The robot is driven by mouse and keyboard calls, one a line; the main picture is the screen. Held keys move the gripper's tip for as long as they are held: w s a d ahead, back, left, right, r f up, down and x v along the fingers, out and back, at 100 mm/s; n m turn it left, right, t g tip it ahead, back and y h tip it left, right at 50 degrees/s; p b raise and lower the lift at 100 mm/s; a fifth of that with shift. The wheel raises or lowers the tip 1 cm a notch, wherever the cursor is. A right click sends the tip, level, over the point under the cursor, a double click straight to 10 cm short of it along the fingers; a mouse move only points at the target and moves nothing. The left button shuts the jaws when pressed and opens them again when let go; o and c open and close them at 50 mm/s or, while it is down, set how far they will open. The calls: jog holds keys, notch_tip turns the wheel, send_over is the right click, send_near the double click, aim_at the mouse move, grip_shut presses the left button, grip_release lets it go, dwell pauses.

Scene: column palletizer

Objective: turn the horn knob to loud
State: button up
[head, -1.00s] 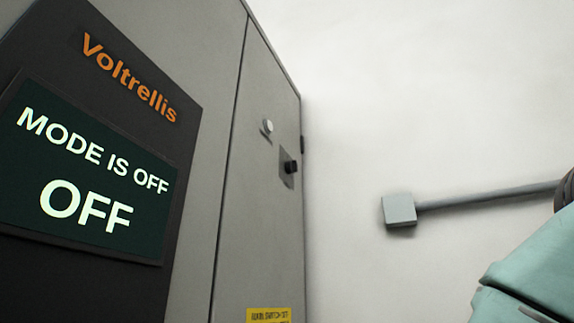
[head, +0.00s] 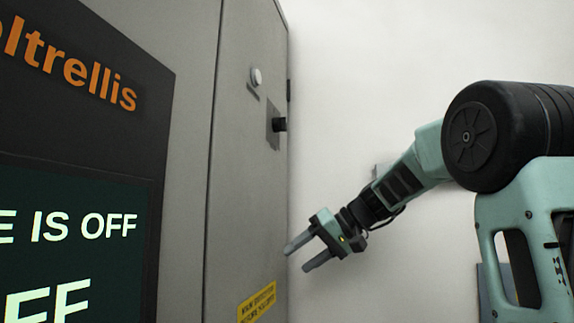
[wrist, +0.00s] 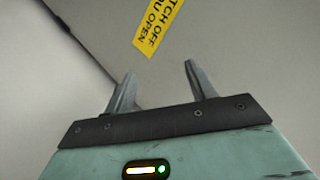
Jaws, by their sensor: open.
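A black knob (head: 279,125) on a dark square plate sits on the narrow grey cabinet door (head: 240,180), near its right edge. It is seen side-on, and I cannot read its setting or any label. My gripper (head: 296,256) is open and empty, below and slightly right of the knob, with its fingers pointing left toward the door. In the wrist view, my gripper's two fingers (wrist: 158,88) are apart with nothing between them, and the knob is out of view.
A yellow warning label (head: 257,302) is low on the door. A dark panel at left carries a screen (head: 70,235) partly reading "IS OFF". The pale wall (head: 370,70) is bare at upper right.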

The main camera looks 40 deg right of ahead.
jog(key=s+d+r+n+t+y, duration=0.1)
jog(key=s+d+r+n+t, duration=0.15)
jog(key=r, duration=0.65)
jog(key=s+d+r+n+t+y, duration=0.15)
jog(key=d+r, duration=0.25)
jog(key=r, duration=0.5)
jog(key=n+t+y+p, duration=0.1)
jog(key=n+t+y, duration=0.1)
jog(key=n, duration=0.3)
send_near(286, 124)
jog(key=p+x, duration=0.8)
jog(key=x, duration=0.1)
jog(key=shift+w+a+r, duration=0.1)
jog(key=shift+w, duration=0.35)
jog(key=c, duration=1)
